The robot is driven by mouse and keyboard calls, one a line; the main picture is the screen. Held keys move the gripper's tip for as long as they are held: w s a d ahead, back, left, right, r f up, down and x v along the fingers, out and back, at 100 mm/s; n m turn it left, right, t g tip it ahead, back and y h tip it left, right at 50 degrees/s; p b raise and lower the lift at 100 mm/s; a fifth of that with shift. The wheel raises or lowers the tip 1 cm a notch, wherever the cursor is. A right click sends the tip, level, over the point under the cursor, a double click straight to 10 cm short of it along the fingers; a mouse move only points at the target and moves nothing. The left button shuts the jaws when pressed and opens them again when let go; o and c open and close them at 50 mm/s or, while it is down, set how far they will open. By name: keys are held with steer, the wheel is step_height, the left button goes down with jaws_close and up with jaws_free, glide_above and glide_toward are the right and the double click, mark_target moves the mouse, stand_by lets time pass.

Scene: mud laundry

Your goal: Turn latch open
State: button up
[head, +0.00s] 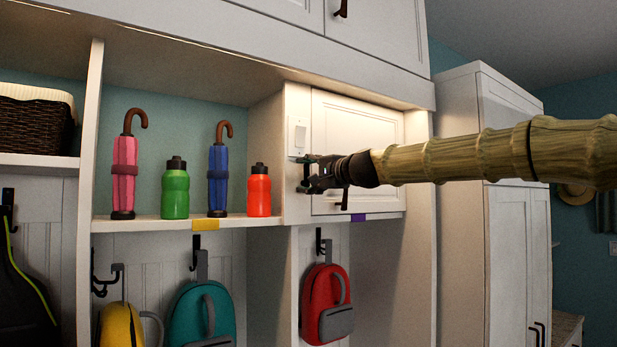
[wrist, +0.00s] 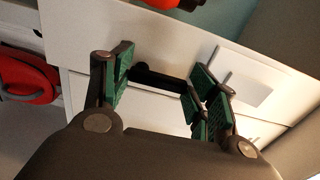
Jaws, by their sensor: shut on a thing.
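The latch is a short black bar (wrist: 160,78) on a white panel in the wrist view. It lies between the green-padded fingers of my gripper (wrist: 163,84), which is shut on it. In the head view my gripper (head: 307,175) is at the left edge of a small white cabinet door (head: 382,118), just below a white switch plate (head: 298,137). There my fingers largely hide the latch, and its exact angle is hard to tell. The plate also shows in the wrist view (wrist: 240,82), right of my fingers.
The shelf left of the door holds a red bottle (head: 260,192), a blue umbrella (head: 218,175), a green bottle (head: 175,193) and a pink umbrella (head: 125,170). A red backpack (head: 322,290) hangs below. A tall white cabinet (head: 515,230) stands at right.

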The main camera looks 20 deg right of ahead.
steer(key=o, duration=1)
steer(key=shift+v, duration=3.8)
